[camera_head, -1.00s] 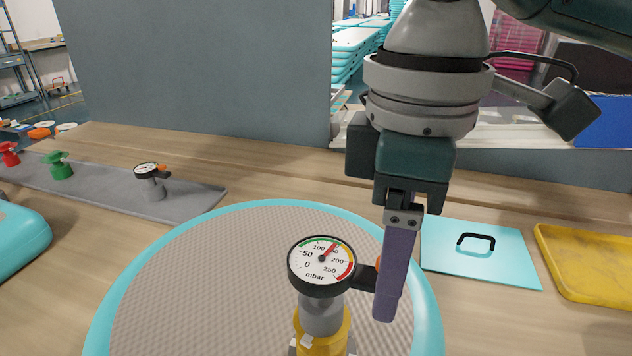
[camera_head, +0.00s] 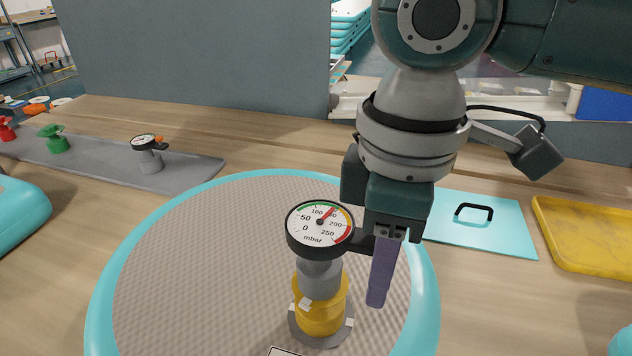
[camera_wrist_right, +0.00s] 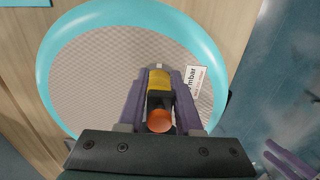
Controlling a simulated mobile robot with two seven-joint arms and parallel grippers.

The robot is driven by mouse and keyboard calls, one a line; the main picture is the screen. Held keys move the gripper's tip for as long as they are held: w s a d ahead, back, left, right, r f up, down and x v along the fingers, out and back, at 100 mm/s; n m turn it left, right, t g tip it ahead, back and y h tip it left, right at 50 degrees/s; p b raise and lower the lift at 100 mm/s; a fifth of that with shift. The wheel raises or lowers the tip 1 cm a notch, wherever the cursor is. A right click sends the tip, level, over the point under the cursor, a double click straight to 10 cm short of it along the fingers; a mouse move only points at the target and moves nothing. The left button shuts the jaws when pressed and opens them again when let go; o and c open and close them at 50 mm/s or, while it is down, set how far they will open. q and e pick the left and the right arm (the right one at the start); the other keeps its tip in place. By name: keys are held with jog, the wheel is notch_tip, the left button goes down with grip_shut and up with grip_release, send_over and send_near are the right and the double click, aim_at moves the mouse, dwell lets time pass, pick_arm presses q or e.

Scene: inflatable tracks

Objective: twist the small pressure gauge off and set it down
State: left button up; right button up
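The pressure gauge (camera_head: 320,229) has a round white dial and black rim. It sits upright on a grey stem above a yellow valve fitting (camera_head: 320,303) on the round inflatable (camera_head: 190,260). My right gripper (camera_head: 379,300) points down just right of the dial, its fingers either side of the gauge's black side part. The orange knob (camera_wrist_right: 159,121) of that part shows between the fingers in the right wrist view, with a gap around it. I see no firm grip. My left gripper (camera_wrist_right: 287,160) shows only at that view's lower right edge, its fingers apart.
A grey mat (camera_head: 195,175) at left holds another small gauge (camera_head: 147,145), a green part (camera_head: 54,140) and a red part (camera_head: 6,130). A turquoise pad (camera_head: 480,235) with a black handle and an empty yellow tray (camera_head: 590,235) lie at right.

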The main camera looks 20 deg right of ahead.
grip_shut()
jog(key=n, duration=0.1)
jog(key=w+n, duration=0.1)
jog(key=n, duration=0.1)
jog(key=w+d+n, duration=0.1)
jog(key=n, duration=0.1)
jog(key=shift+w, duration=0.25)
dwell(0.4)
jog(key=w+n, duration=0.1)
jog(key=n, duration=0.2)
jog(key=w+n, duration=0.1)
jog(key=n, duration=0.1)
jog(key=shift+w+a+b, duration=0.2)
jog(key=shift+w+b, duration=0.1)
jog(key=shift+b, duration=0.05)
